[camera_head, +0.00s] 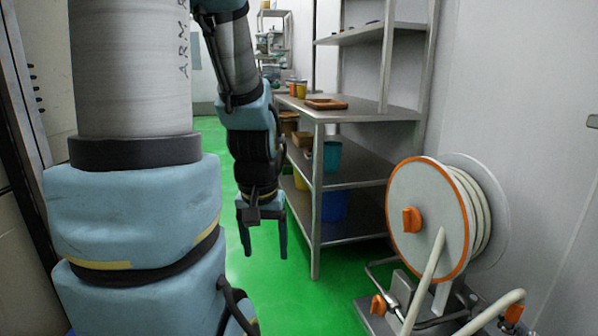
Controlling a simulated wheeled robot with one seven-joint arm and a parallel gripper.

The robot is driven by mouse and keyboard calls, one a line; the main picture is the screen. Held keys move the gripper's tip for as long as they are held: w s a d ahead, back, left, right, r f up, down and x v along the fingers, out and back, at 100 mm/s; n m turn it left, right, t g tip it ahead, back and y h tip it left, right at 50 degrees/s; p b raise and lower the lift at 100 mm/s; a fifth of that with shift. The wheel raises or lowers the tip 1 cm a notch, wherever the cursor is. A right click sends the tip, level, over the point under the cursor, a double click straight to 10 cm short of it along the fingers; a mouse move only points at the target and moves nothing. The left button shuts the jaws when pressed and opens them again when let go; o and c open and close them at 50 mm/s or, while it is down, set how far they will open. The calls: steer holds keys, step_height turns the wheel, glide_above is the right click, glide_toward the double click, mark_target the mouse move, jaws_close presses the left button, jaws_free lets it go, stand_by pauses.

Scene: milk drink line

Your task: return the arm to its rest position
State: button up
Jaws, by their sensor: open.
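My arm (142,205) fills the left part of the head view, with grey and pale blue links. Its far section bends over and hangs down at the middle. My gripper (265,251) points down with its two fingers apart. Nothing shows between the fingers. It hangs in front of the green floor, to the left of a metal shelf rack in the picture. The arm's lower end runs out of the frame at the bottom.
The metal rack (360,184) stands right of my gripper, with a brown tray (326,104) on an upper shelf and teal and blue containers lower down. A hose reel (428,218) stands at front right. Green floor (290,300) is clear below my gripper.

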step_height(320, 180, up, 22)
steer(key=p, duration=2)
steer(key=shift+r, duration=0.25)
